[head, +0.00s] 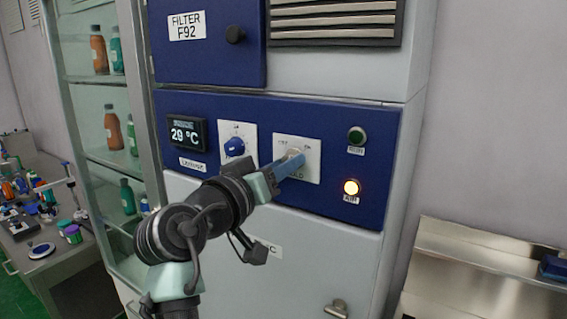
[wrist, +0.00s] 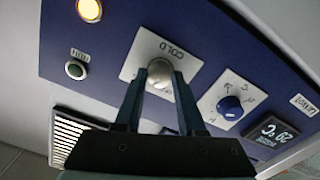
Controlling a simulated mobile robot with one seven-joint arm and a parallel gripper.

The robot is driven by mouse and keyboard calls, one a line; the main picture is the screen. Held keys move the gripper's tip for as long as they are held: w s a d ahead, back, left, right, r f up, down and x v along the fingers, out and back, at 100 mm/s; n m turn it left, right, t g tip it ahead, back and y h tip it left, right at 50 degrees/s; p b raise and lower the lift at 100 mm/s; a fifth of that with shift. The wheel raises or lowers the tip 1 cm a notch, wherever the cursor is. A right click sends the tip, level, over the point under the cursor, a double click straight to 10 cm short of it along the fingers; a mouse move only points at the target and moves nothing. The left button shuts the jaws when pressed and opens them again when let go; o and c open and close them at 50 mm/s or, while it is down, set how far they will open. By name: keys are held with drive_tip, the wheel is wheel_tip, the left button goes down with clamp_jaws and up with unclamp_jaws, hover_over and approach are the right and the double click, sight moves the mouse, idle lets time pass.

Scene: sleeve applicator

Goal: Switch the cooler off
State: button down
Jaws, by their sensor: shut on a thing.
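The cooler is a tall grey cabinet with a blue control panel (head: 375,205) in the head view. A silver rotary switch (wrist: 160,73) sits on a white plate (head: 313,165) marked COLD in the wrist view. My gripper (wrist: 163,80) is shut on this switch, with one finger on each side of it. In the head view my gripper (head: 288,166) reaches the plate from the lower left and hides part of the switch and its lettering. The switch's exact pointing direction is hard to tell.
Left of the switch are a blue dial (head: 234,147) and a display (head: 187,134) reading 29 °C. To the right are a dark green button (head: 356,135) and a lit amber lamp (head: 351,187). A glass cabinet (head: 75,135) with bottles stands left, a metal shelf (head: 480,265) right.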

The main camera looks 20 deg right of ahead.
drive_tip(key=n+p, duration=0.5)
drive_tip(key=n, duration=0.7)
drive_tip(key=shift+p, duration=0.35)
drive_tip(key=c, duration=0.5)
unclamp_jaws()
